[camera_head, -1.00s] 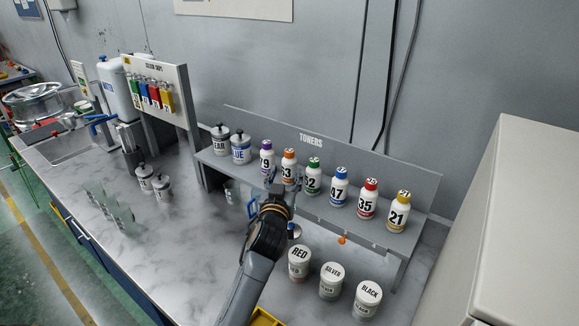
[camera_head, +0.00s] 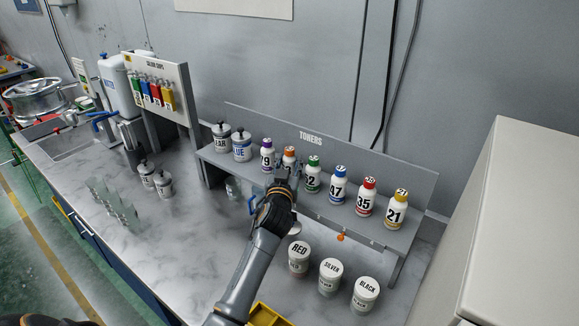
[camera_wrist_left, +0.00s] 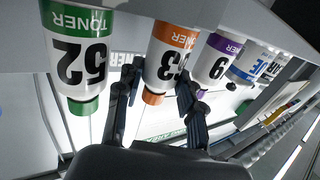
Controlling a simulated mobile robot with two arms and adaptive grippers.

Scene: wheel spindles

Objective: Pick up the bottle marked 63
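The orange-capped toner bottle (camera_head: 289,153), whose number looks like 63, stands upright on the toner shelf, its lower part hidden behind my left gripper (camera_head: 284,181). The left wrist view shows the shelf upside down. There the orange-labelled bottle (camera_wrist_left: 171,48) sits between the two fingers of my left gripper (camera_wrist_left: 160,84), one on each side. The fingers are spread, and I cannot tell whether either touches the bottle. My right gripper is not in view.
The purple-capped bottle (camera_head: 266,156) and the green-capped bottle 52 (camera_head: 313,175) stand close on either side. Bottles 47 (camera_head: 338,185), 35 (camera_head: 365,196) and 21 (camera_head: 396,209) continue rightward. Red (camera_head: 299,259), silver (camera_head: 330,277) and black (camera_head: 365,294) cups stand below the shelf.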

